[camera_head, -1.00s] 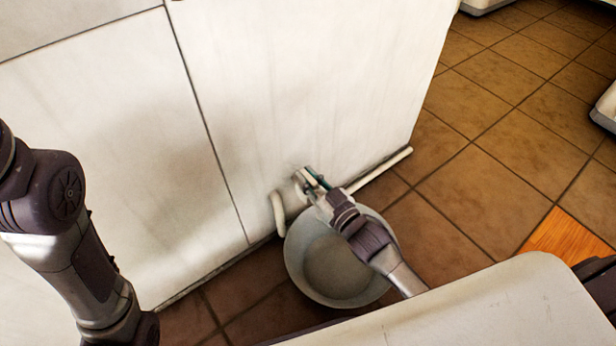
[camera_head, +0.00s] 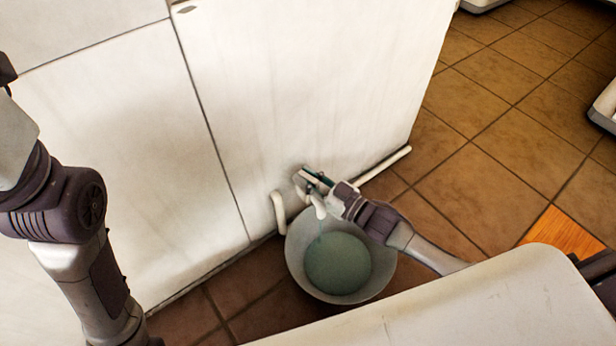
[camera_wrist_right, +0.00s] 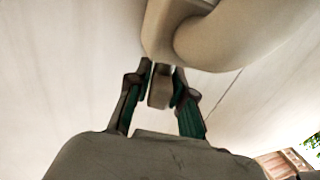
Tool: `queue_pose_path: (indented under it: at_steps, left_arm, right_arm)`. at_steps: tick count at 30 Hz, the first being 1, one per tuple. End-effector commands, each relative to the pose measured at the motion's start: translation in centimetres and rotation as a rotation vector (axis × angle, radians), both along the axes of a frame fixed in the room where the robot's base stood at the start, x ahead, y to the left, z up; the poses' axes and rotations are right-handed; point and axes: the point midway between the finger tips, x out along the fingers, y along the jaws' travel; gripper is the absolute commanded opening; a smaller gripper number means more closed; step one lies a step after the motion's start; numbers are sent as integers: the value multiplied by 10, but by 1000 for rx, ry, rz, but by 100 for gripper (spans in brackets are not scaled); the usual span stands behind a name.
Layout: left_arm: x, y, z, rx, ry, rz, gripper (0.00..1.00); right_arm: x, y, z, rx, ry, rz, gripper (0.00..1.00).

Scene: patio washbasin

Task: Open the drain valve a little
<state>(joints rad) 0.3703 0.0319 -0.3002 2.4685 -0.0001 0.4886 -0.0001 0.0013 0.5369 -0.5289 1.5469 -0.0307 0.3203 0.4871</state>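The drain valve (camera_wrist_right: 185,35) is a pale spout-like fitting low on the white wall, large at the top of the right wrist view. A short lever (camera_wrist_right: 160,88) hangs from it. My right gripper (camera_wrist_right: 161,90) has its green-padded fingers on either side of the lever, seemingly closed on it. In the head view my right gripper (camera_head: 314,180) partly covers the valve. A thin stream falls from the spout (camera_head: 319,207) into a grey bowl (camera_head: 297,262) on the floor. Blue-green water (camera_head: 338,264) covers the bowl's bottom. My left gripper is out of view; only its arm shows at left.
A white pipe (camera_head: 278,213) bends down the wall left of the valve. Another pale pipe (camera_head: 385,164) runs along the wall's foot to the right. The brown tiled floor (camera_head: 485,190) is open at right.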

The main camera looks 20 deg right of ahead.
Motion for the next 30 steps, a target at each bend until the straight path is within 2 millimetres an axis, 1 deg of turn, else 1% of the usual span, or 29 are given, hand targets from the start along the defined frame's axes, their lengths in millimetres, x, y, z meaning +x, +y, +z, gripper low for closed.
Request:
queue_pose_path:
  at_steps: [1,3,11,14,17,24,30]
  left_arm:
    - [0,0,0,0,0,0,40]
    - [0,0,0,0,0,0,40]
    - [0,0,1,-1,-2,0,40]
    - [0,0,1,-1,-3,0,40]
    - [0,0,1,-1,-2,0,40]
    - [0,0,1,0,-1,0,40]
    - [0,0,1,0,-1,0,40]
  right_arm:
    - [0,0,0,1,-1,0,34]
    - [0,0,0,0,0,0,43]
    - [0,0,0,-1,1,-1,43]
    - [-5,-3,-1,0,2,-1,43]
    - [-15,-11,-2,-1,4,-2,43]
    - [-58,-40,-2,-3,4,0,43]
    - [-86,-60,-2,-1,4,-1,43]
